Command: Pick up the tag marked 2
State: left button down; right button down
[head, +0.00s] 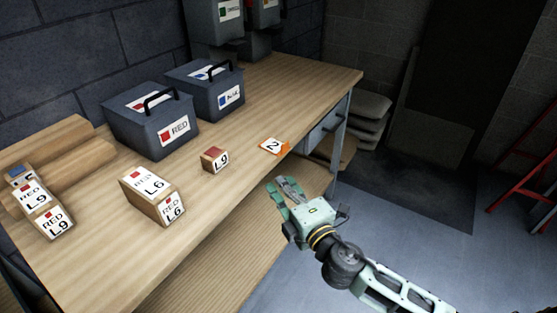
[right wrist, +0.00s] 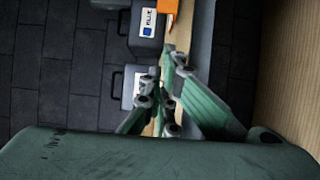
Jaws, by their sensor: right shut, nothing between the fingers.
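The tag marked 2 (head: 273,146), white with orange edges, lies at the front edge of the wooden workbench (head: 240,185). In the right wrist view an orange piece (right wrist: 166,6), which looks like this tag, shows at the top edge. My right gripper (head: 280,186) is in front of the bench edge, nearer to me than the tag and apart from it. Its fingers also show in the right wrist view (right wrist: 168,62), closed together with nothing between them. My left gripper is not in view.
A small box marked L9 (head: 215,160) and a larger L6 box (head: 152,196) stand left of the tag. Toolboxes labelled red (head: 150,132) and blue (head: 205,95) stand behind. The bench right of the tag is clear.

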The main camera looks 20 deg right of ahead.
aim_at(277, 157)
jog(key=w, duration=0.4)
jog(key=w+a+p, duration=0.1)
jog(key=w, duration=0.2)
jog(key=shift+r, duration=0.1)
jog(key=shift+w+d, duration=0.8)
jog(key=shift+w, duration=0.15)
jog(key=shift+w+d, duration=0.4)
jog(key=shift+w, duration=0.05)
jog(key=shift+w+d, duration=0.5)
jog(key=shift+w, duration=0.2)
jog(key=shift+s, duration=0.1)
